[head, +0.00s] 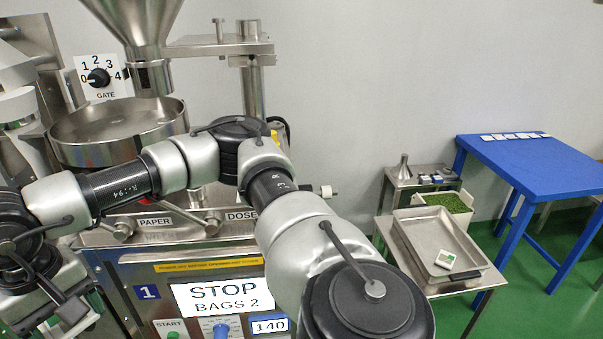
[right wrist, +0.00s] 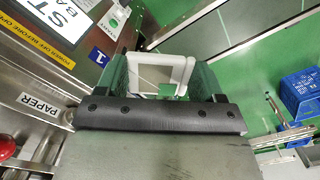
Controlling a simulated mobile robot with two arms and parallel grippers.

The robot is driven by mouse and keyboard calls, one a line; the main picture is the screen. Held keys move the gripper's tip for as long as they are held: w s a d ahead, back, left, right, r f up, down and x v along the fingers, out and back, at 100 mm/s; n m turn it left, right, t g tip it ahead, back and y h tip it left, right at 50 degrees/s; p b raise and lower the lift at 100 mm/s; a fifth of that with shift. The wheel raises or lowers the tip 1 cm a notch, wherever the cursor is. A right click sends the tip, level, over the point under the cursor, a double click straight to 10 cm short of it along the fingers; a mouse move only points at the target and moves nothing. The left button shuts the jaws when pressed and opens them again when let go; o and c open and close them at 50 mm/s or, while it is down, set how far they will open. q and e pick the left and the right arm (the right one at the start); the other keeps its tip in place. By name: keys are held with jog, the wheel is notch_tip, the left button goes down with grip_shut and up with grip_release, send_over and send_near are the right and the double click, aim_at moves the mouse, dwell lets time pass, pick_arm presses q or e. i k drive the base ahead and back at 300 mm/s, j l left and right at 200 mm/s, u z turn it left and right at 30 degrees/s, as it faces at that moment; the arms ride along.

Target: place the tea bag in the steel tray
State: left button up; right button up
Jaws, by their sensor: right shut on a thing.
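The steel tray (head: 404,244) stands low on a stand at the right of the head view. One white tea bag with a green tag (head: 445,258) lies in it. My right arm bends across the head view to the lower left, far from the tray. In the right wrist view my right gripper (right wrist: 158,77) is shut on a pale square tea bag (right wrist: 153,73), with a bit of green at its lower edge. The fingers partly hide it. The fingertips are not clear in the head view. My left gripper is not in view.
The packing machine with its STOP screen (head: 222,297) is close in front. A box of green leaves (head: 447,202) and a small side table stand behind the tray. A blue table (head: 530,165) with several bags is at the far right. Blue crates (right wrist: 302,92) show in the wrist view.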

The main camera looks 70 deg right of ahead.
aim_at(427, 232)
jog(key=l+z, duration=0.1)
jog(key=z, duration=0.3)
jog(key=l+z, duration=0.15)
jog(key=z, duration=0.3)
jog(key=l+z, duration=0.2)
jog(key=z, duration=0.2)
jog(key=l+z, duration=0.15)
jog(key=z, duration=0.25)
jog(key=i+l, duration=0.1)
jog(key=l, duration=0.35)
jog(key=i+l, duration=0.1)
jog(key=l, duration=0.35)
jog(key=i+l, duration=0.1)
jog(key=l, duration=0.35)
jog(key=l+z, duration=0.05)
